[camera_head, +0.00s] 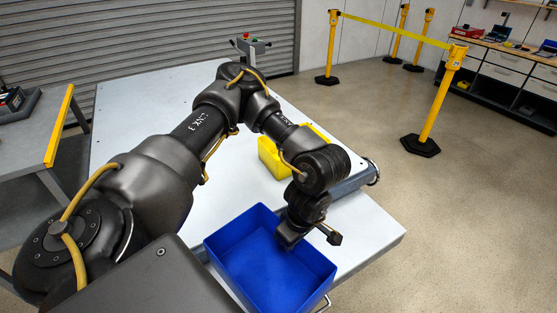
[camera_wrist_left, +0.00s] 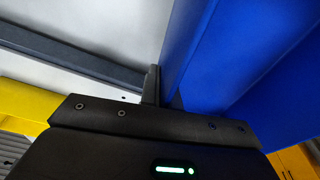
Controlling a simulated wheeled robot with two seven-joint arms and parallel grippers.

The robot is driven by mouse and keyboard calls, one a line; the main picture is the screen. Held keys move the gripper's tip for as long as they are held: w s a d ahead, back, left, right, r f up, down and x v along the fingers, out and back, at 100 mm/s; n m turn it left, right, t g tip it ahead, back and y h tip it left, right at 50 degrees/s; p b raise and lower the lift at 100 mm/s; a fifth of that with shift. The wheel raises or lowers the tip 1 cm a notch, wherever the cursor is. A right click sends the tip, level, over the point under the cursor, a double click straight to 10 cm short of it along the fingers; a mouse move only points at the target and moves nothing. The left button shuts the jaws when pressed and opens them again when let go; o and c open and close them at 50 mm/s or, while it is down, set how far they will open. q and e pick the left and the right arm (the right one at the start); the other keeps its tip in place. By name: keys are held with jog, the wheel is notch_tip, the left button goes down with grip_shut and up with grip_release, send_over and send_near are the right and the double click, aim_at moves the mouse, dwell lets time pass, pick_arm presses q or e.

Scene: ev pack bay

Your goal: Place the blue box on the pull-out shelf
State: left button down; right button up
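The blue box (camera_head: 225,237), an open-topped bin, is at the lower middle of the head view, in front of the table. It overlaps the near part of a light-grey pull-out shelf (camera_head: 372,237), which juts out below the tabletop edge. My left gripper (camera_head: 289,238) reaches down onto the box's far right wall. In the left wrist view, a finger of my left gripper (camera_wrist_left: 152,86) lies against the blue wall (camera_wrist_left: 185,45); the other finger is hidden. I cannot tell whether the box touches the shelf. My right gripper is not in view.
A yellow bin (camera_head: 270,158) stands on the white table (camera_head: 125,110), partly behind my left arm. A side bench with a yellow edge (camera_head: 58,128) is at the left. Yellow barrier posts (camera_head: 437,100) and a workbench (camera_head: 510,70) stand at the right. The floor between is clear.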

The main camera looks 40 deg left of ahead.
aim_at(251, 260)
pick_arm(q)
jog(key=s+a+f+n, duration=0.1)
jog(key=s+a+n, duration=0.1)
jog(key=s, duration=0.1)
jog(key=s+a+f+n+p, duration=0.1)
jog(key=s+a+f+n, duration=0.1)
jog(key=s+n, duration=0.1)
jog(key=s+a+f+n+g, duration=0.1)
jog(key=s+a+f+n, duration=0.1)
jog(key=n, duration=0.1)
jog(key=shift+s+a+f+p, duration=0.1)
jog(key=shift+s+a+p, duration=0.2)
jog(key=shift+s+p, duration=0.1)
jog(key=shift+s+a+f+n+h+p, duration=0.7)
jog(key=shift+s+a+n, duration=3.15)
jog(key=shift+s, duration=0.85)
jog(key=shift+m+g, duration=0.25)
jog(key=shift+g, duration=0.15)
jog(key=shift+w+a+f+p, duration=0.3)
jog(key=shift+w+a+f, duration=0.35)
jog(key=shift+w+f, duration=1.3)
jog(key=shift+w+a+f+p, duration=0.25)
jog(key=shift+w+a+f, duration=0.35)
jog(key=shift+w+f, duration=1.3)
jog(key=shift+w+a+f+p, duration=0.3)
jog(key=shift+w+a+f, duration=0.55)
jog(key=shift+w, duration=2)
jog(key=shift+w+d+f, duration=0.15)
jog(key=shift+f, duration=1.75)
